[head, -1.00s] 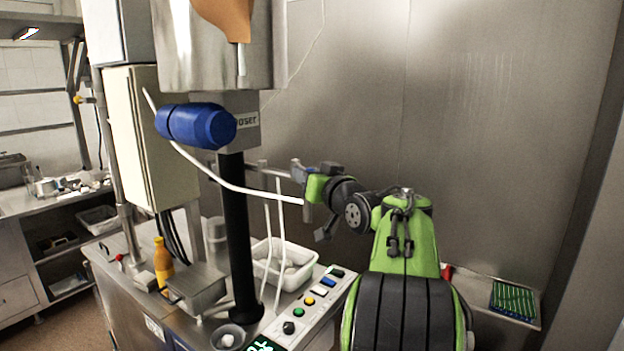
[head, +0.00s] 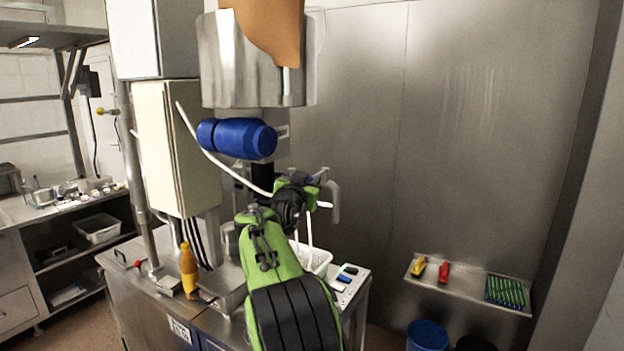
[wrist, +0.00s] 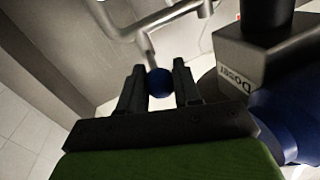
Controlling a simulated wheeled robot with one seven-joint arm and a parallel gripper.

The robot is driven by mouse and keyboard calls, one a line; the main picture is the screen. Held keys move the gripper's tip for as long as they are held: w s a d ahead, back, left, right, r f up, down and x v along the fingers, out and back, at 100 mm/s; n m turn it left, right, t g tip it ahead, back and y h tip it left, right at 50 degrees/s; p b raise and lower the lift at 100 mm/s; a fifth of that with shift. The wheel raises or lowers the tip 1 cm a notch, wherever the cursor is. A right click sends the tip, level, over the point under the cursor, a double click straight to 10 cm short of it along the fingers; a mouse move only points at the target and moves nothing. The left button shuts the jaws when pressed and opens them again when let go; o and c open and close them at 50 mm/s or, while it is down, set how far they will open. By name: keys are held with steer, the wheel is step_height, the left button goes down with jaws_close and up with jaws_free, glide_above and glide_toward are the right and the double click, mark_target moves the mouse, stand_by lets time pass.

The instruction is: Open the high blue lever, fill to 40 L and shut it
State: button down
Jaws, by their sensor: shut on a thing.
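The high blue lever shows in the wrist view as a round blue knob (wrist: 159,83) on a short grey rod. The knob sits between the two dark fingers of my gripper (wrist: 158,88), which is shut on it. In the head view my gripper (head: 318,181) is beside the metal pipe below the blue cylinder; the lever knob is not clearly visible there. The doser machine carries a steel hopper (head: 232,75) and a blue cylinder (head: 238,138). My arm hides much of the control panel, and no litre reading shows.
A curved white bar (head: 205,152) passes close to my wrist. A bent metal pipe (head: 334,202) is just right of my gripper. An orange bottle (head: 188,270) stands on the steel counter. A wall shelf (head: 465,287) and a blue bin (head: 427,335) are at right.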

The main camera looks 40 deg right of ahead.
steer(key=shift+w+a+r+m+g+h+p, duration=0.15)
steer(key=shift+w+m+g+h+p, duration=0.25)
steer(key=shift+g, duration=0.3)
steer(key=shift+s, duration=0.1)
steer(key=c, duration=1.1)
jaws_free()
steer(key=o, duration=0.3)
steer(key=b+v, duration=0.5)
steer(key=v, duration=1)
steer(key=shift+a+b, duration=0.25)
steer(key=shift+b, duration=0.15)
